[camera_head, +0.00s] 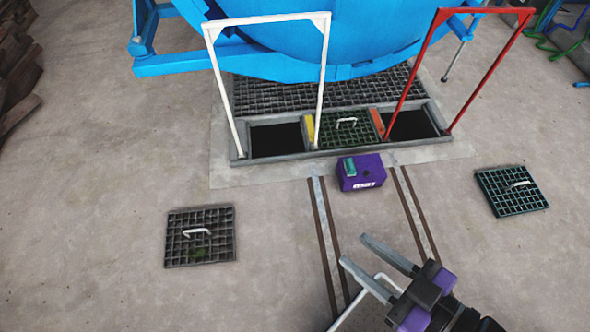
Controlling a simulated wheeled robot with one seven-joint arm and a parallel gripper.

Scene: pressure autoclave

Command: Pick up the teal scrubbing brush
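A small teal object (350,167), which looks like the scrubbing brush, lies on the top left of a purple box (369,180) with white lettering. The box stands on the floor in front of the pit frame. Bristles are too small to make out. My gripper (355,250) is at the lower right, its two grey fingers spread apart with nothing between them. It points up and left and is clear of the box and the teal object, nearer to me.
Grates with white handles lie at left (218,222) and right (497,205); the left one bears a small green patch. Two open pits (277,140) lie behind the box, with white (216,70) and red rails (485,80). A white bar (368,284) shows beside my gripper.

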